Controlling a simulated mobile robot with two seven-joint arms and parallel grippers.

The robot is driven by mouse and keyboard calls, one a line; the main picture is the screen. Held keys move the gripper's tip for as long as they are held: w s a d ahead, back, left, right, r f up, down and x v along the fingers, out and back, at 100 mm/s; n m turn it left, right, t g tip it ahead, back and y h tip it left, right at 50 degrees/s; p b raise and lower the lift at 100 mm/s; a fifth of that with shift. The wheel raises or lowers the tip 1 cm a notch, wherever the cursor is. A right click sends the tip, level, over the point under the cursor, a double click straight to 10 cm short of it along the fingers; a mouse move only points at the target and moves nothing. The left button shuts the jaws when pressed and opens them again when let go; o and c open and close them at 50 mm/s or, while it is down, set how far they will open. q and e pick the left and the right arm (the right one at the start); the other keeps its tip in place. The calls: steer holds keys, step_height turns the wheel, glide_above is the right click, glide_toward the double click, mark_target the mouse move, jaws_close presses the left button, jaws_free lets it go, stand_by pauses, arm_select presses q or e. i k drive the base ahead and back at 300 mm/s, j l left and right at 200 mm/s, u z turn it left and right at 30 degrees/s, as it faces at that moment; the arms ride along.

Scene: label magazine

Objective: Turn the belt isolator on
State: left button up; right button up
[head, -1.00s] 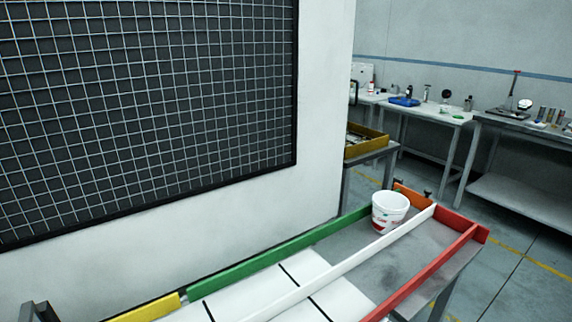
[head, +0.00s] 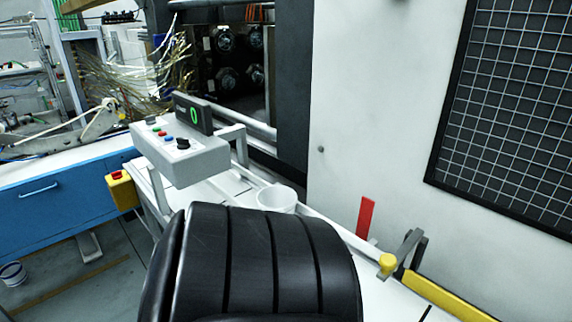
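A grey control box (head: 190,160) stands left of centre in the head view. Its top carries small green, red and blue buttons and a black knob (head: 182,143). Behind them is a dark display (head: 193,114) with a green 0. A yellow box (head: 122,190) with a red part on top hangs left of the control box. I see no label naming the belt isolator, so I cannot tell which control it is or its position. Neither gripper is in view; a large black ribbed link of my own arm fills the bottom middle and hides what lies behind it.
A white cup (head: 277,199) stands behind my arm link. A red upright strip (head: 365,217), a yellow-knobbed bracket (head: 388,263) and a yellow rail (head: 447,299) are to the right. A blue bench (head: 60,205) is at left, and a bucket (head: 12,273) stands on the floor.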

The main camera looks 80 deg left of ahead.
mark_target(116, 175)
steer(key=u, duration=3.8)
steer(key=i+j+u, duration=0.15)
steer(key=i+j, duration=0.25)
steer(key=i+j+u, duration=0.15)
steer(key=i+j, duration=0.2)
steer(key=i, duration=0.15)
steer(key=i+j+u, duration=0.1)
steer(key=i+j, duration=0.2)
steer(key=i, duration=0.15)
